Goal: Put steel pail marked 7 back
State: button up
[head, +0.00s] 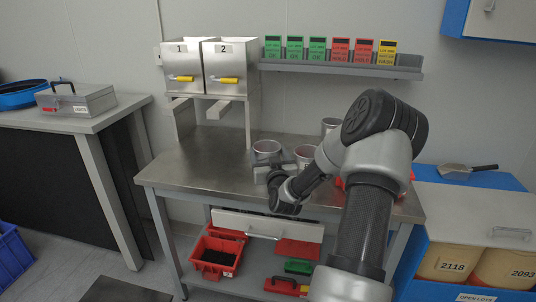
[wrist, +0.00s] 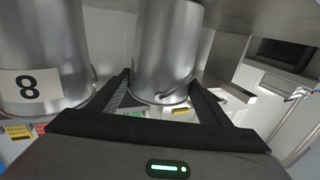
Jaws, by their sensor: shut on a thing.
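A steel pail (head: 266,148) stands upright at the middle of the steel bench, and my gripper (head: 277,172) is shut around it. In the wrist view the same pail (wrist: 165,50) sits between the two fingers of my gripper (wrist: 160,88). No number shows on its visible side, and I cannot tell whether its base touches the bench. A second steel pail (head: 307,153) is just to its right; in the wrist view this pail (wrist: 45,50) carries a label with 8. A third pail (head: 330,124) stands farther back, partly hidden by my arm.
Two steel bins (head: 203,66) marked 1 and 2 stand on a raised frame at the bench's back left. A shelf (head: 340,69) holds several coloured cards. The bench's left part (head: 190,167) is clear. Red bins (head: 219,252) and a drawer (head: 267,226) lie below.

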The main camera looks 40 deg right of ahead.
jog(key=o, duration=2.1)
jog(key=shift+f, duration=0.15)
jog(key=shift+c, duration=0.2)
jog(key=p+v, duration=0.1)
jog(key=v, duration=1.1)
